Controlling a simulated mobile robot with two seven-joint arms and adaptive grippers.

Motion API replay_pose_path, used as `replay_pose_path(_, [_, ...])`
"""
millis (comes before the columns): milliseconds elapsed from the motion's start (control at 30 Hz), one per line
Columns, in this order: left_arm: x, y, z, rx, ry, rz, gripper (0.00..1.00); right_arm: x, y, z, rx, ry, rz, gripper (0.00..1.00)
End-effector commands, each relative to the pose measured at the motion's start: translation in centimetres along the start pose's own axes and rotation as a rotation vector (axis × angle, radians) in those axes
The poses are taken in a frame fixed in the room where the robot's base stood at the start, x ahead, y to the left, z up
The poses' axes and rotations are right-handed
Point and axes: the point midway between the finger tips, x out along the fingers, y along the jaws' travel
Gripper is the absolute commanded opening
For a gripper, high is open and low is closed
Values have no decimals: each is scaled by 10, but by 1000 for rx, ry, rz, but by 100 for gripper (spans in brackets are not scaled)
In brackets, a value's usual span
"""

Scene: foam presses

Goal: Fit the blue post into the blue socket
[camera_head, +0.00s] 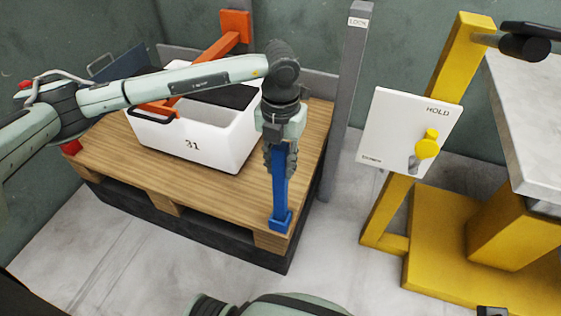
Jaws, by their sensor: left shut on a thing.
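The blue post (280,187) stands about upright at the right front corner of the wooden pallet. My left gripper (279,158) is shut on its upper part and hides its top. The blue socket (281,223) is the wider blue block at the pallet's corner. The post's lower end meets the socket in the picture. I cannot tell whether it is inside the socket or just above or in front of it. My right gripper is not in view.
A white crate (190,143) marked 31 stands on the wooden pallet (130,165), with an orange bar (215,52) behind. A grey post (347,100) labelled LOCK rises just right of the pallet. A white HOLD panel (390,125) with a yellow knob is on a yellow stand (455,65).

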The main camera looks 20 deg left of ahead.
Motion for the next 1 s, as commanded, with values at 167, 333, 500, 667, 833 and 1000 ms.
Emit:
replay_pose_path(167, [5,0,0,0,-1,-1,0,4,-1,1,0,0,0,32])
replay_pose_path(333, [10,0,0,0,-1,-1,0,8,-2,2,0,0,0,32])
replay_pose_path(500, [14,0,0,0,-1,-1,0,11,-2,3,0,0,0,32])
replay_pose_path(667, [18,0,0,0,-1,-1,0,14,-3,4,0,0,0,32])
replay_pose_path(833, [18,0,0,0,-1,-1,37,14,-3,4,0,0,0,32])
replay_pose_path(1000, [18,0,0,0,-1,0,49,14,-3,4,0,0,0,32])
